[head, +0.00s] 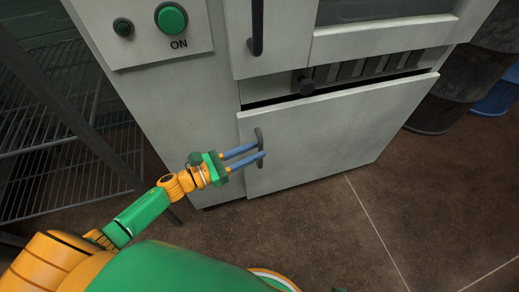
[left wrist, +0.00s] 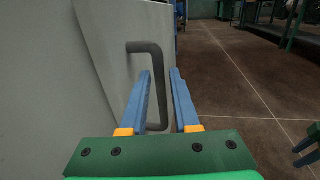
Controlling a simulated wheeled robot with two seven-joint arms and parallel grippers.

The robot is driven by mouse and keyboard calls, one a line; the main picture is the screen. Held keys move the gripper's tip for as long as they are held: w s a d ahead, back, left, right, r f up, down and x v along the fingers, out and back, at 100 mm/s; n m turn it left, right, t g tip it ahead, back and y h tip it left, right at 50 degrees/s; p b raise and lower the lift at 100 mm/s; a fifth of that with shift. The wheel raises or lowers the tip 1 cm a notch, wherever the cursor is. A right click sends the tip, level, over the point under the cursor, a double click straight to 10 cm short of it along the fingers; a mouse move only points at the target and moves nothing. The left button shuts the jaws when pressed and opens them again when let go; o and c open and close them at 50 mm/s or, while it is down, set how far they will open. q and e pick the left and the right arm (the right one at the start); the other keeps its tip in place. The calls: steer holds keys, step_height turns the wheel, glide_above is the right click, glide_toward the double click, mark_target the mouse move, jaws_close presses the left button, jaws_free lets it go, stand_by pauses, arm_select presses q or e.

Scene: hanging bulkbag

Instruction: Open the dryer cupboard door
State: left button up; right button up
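The dryer cupboard door (head: 335,135) is the pale grey lower panel in the head view; it fills the left of the left wrist view (left wrist: 110,60). Its top edge stands out from the dark gap above it. I cannot tell how far ajar it is. Its dark upright bar handle (head: 260,138) is near its left edge. My left gripper (head: 261,152) is at the handle, its two blue fingers apart. In the left wrist view the handle (left wrist: 142,47) passes between the fingers (left wrist: 160,73). My right gripper (left wrist: 302,152) shows partly at the right edge, fingers apart.
A green ON button (head: 171,18) is at upper left. A wire rack (head: 60,130) stands left, dark barrels (head: 450,95) right. The floor in front is clear.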

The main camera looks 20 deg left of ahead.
arm_select(q)
steer(key=x, duration=0.2)
steer(key=shift+w+d, duration=0.25)
steer(key=shift+w, duration=0.05)
jaws_close()
stand_by(1.2)
